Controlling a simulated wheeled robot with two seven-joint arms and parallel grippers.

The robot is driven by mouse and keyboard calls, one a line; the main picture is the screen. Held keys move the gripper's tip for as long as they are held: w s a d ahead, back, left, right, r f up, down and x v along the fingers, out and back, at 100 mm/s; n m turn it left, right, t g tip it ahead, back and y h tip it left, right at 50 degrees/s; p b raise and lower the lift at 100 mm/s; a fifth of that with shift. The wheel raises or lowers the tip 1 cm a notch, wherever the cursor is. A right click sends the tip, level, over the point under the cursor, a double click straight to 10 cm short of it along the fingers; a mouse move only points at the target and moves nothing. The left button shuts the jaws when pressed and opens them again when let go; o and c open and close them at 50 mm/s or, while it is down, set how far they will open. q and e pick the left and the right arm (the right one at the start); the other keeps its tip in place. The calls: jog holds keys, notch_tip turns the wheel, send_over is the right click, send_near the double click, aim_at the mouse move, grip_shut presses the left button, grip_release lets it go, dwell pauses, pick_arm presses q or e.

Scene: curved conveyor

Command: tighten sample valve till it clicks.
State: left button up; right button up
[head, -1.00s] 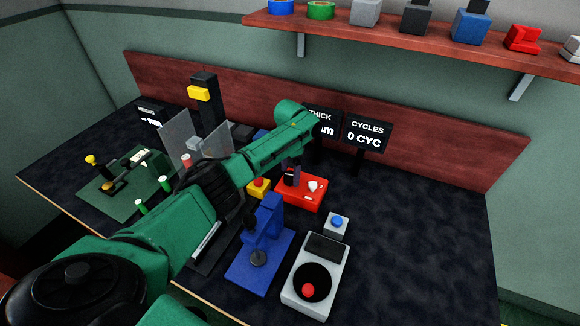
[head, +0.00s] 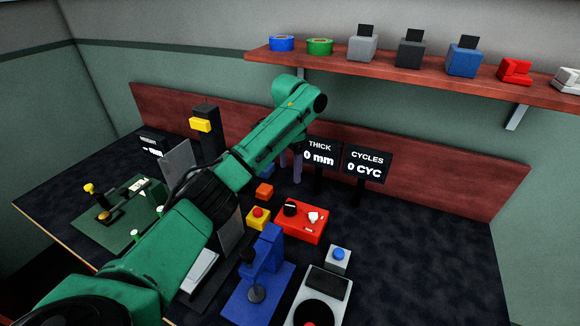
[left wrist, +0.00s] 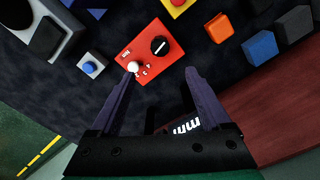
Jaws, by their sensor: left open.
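A red box (head: 300,223) stands on the dark bench. It bears a black round knob (head: 290,209) and a white knob (head: 313,217); I cannot tell for certain which is the sample valve. The left wrist view shows the red box (left wrist: 140,58), its black knob (left wrist: 160,45) and its white knob (left wrist: 133,67). My left gripper (head: 290,163) is open and empty, behind and above the box in the head view. In the wrist view my left gripper (left wrist: 158,73) has its fingers spread apart, the left one close to the white knob in the picture. My right gripper is out of view.
A yellow box with a red button (head: 258,217) and an orange block (head: 264,191) are left of the red box. A blue press (head: 262,265) and a blue-button box (head: 338,259) stand in front. Two display signs (head: 367,165) stand behind. The bench's right side is clear.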

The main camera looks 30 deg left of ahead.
aim_at(290, 206)
pick_arm(q)
notch_tip(290, 206, down, 15)
jog(key=n, duration=1.2)
jog(key=shift+f, duration=0.15)
jog(key=shift+c, duration=0.3)
